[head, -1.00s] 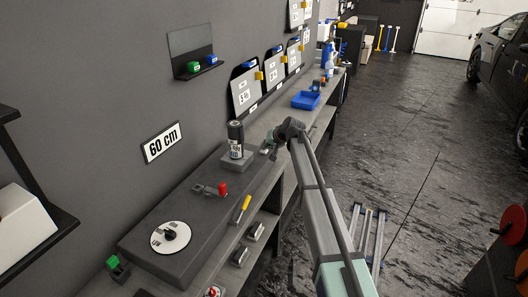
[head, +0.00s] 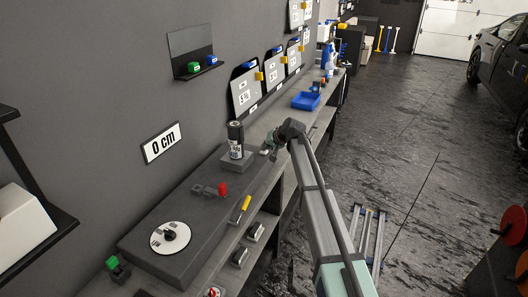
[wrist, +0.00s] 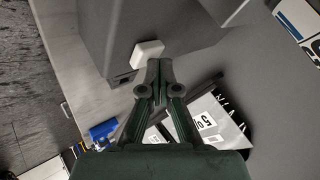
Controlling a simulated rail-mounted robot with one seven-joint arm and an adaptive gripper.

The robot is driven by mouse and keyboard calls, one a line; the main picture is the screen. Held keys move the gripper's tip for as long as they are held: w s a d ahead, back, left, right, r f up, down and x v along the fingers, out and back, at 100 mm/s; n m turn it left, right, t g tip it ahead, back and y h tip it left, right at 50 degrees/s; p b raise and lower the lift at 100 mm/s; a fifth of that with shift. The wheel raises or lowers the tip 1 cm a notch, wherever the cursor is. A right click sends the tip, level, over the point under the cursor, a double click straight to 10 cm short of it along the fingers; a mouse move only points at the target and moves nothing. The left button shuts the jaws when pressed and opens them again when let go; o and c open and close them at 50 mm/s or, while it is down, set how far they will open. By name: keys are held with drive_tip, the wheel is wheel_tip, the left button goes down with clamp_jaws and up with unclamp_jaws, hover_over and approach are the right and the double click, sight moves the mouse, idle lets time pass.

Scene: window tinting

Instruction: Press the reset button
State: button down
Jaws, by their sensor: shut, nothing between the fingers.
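In the wrist view a small white button-like block (wrist: 148,53) sticks out from the face of a dark grey box (wrist: 135,22). No label shows on it, but it is the likely reset button. My gripper (wrist: 154,64) is shut and empty, with its fingertips at the edge of the white block; whether they touch it I cannot tell. In the head view my gripper (head: 269,149) is beside the far end of the bench unit, by the block that bears a spray can (head: 235,139). The white block is hidden there.
A green button (head: 114,264) is at the near left. A blue tray (head: 306,100) stands farther along the bench.

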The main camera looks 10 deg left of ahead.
drive_tip(key=shift+r, duration=0.7)
drive_tip(key=shift+r+p, duration=1.05)
drive_tip(key=shift+r, duration=1.45)
